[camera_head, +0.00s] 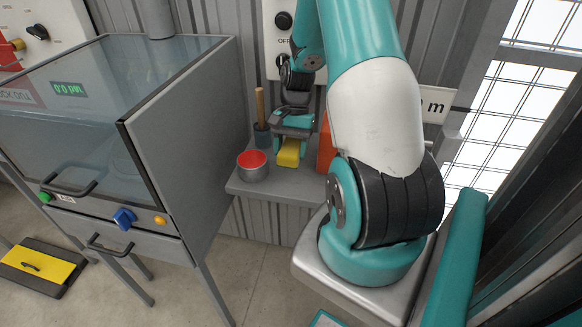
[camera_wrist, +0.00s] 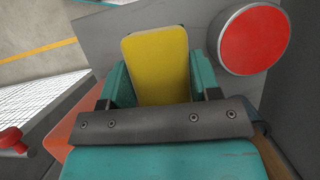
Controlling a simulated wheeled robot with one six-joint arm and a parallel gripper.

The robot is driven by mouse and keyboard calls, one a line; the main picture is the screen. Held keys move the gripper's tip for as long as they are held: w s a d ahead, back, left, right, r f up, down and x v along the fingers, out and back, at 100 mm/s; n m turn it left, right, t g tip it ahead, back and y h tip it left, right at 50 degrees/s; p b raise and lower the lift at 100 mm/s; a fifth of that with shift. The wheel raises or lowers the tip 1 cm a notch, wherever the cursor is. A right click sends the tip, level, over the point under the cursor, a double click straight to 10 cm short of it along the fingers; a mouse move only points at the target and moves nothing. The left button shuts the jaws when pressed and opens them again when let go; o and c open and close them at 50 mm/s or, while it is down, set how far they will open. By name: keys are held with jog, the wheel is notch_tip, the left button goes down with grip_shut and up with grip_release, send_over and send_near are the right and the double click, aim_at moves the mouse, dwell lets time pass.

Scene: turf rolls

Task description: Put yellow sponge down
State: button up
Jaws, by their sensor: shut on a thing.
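The yellow sponge (camera_head: 288,153) is between the fingers of my gripper (camera_head: 292,135), over the small grey shelf (camera_head: 285,185) in the head view. In the wrist view the sponge (camera_wrist: 157,62) sits between the two teal fingers of my gripper (camera_wrist: 157,85), which is shut on it. The sponge is at or just above the shelf top; I cannot tell whether it touches.
A grey can with a red top (camera_head: 252,165) stands left of the sponge, and it also shows in the wrist view (camera_wrist: 254,40). A dark pot with a wooden handle (camera_head: 261,115) is behind it. An orange object (camera_head: 325,145) stands close on the right. A grey cabinet (camera_head: 185,140) is at left.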

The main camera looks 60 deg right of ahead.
aim_at(289, 180)
jog(key=shift+f+p, duration=0.4)
jog(key=shift+f, duration=2.8)
jog(key=shift+f, duration=0.15)
jog(key=o, duration=0.9)
jog(key=shift+f, duration=0.1)
